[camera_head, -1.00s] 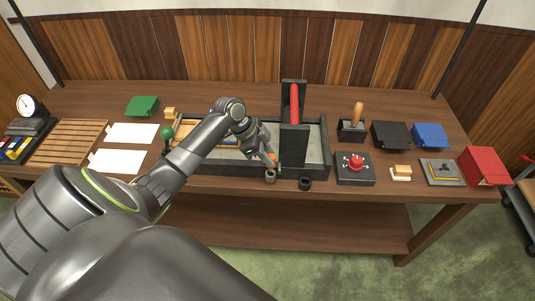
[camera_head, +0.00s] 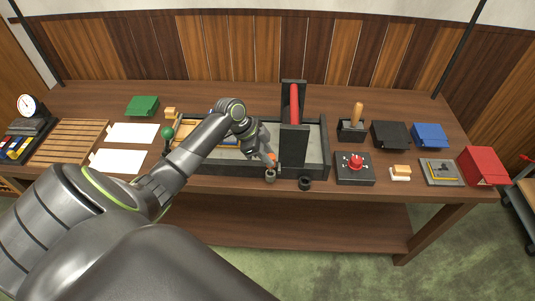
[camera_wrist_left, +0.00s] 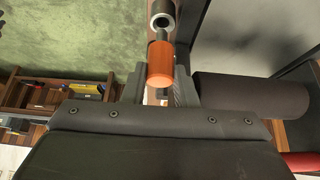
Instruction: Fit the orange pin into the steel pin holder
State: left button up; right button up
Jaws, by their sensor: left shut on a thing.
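My left gripper (camera_head: 267,158) is at the front edge of the dark-framed machine, its jaws shut on the orange pin. The orange pin (camera_wrist_left: 160,65) shows in the left wrist view between the jaws, with a thin grey end pointing toward the steel pin holder. In the head view only a small orange patch of the pin (camera_head: 273,157) shows. The steel pin holder (camera_wrist_left: 162,20) is a round grey ring with a dark hole, just beyond the pin's tip; it also shows in the head view (camera_head: 270,176). I cannot tell whether the tip touches or enters the hole. My right gripper is out of view.
The dark machine frame (camera_head: 318,170) with a red roller (camera_head: 294,104) stands close to the right of the gripper. A black round foot or knob (camera_head: 305,183) is beside the holder. A black box with a red button (camera_head: 355,168) lies farther right. White sheets (camera_head: 118,161) lie at left.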

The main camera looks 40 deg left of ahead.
pick_arm(q)
jog(key=shift+f+b, duration=1.25)
jog(key=shift+f, duration=0.65)
jog(key=o, duration=1.1)
jog(key=shift+r, duration=0.1)
jog(key=b+v, duration=0.3)
jog(key=v, duration=1.4)
jog(key=shift+a+r, duration=0.15)
